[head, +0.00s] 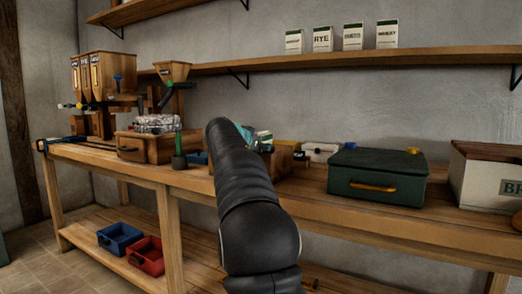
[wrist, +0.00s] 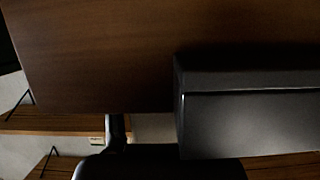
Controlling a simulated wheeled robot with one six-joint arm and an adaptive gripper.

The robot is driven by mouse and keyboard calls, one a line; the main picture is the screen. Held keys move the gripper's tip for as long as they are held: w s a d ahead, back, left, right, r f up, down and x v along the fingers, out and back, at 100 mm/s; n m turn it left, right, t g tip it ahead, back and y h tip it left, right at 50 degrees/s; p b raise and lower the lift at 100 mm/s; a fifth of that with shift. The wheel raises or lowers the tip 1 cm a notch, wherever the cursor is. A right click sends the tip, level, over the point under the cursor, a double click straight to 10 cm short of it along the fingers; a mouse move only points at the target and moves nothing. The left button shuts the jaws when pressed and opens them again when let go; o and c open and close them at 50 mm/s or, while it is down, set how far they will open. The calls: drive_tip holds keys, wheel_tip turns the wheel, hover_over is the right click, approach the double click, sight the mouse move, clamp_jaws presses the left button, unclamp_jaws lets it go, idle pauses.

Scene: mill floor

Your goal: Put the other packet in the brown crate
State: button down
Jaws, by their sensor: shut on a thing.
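My arm reaches over the bench in the head view and hides my gripper there. In the wrist view, a black part of my gripper (wrist: 160,166) shows at the bottom edge. It is shut on a packet, whose outline I cannot clearly make out. A dark grey, box-like shape (wrist: 250,115) fills the lower right; I cannot tell if it is the packet. A white and green packet-like thing (head: 264,136) shows just right of my arm's end. A brown wooden box (head: 285,156) is partly hidden behind my arm; it may be the brown crate.
A dark green box (head: 377,177) and a pale lettered crate (head: 485,175) stand at the bench's right. A wooden box (head: 150,147) and hoppers (head: 90,80) stand left. Several packets (head: 322,39) line the wall shelf. Blue (head: 119,238) and red bins (head: 146,256) sit below.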

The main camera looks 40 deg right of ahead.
drive_tip(key=shift+c, duration=2)
unclamp_jaws()
drive_tip(key=shift+f, duration=0.1)
drive_tip(key=shift+r+p, duration=0.4)
drive_tip(key=b+v, duration=0.1)
drive_tip(key=v, duration=1.1)
drive_tip(key=shift+r, duration=0.2)
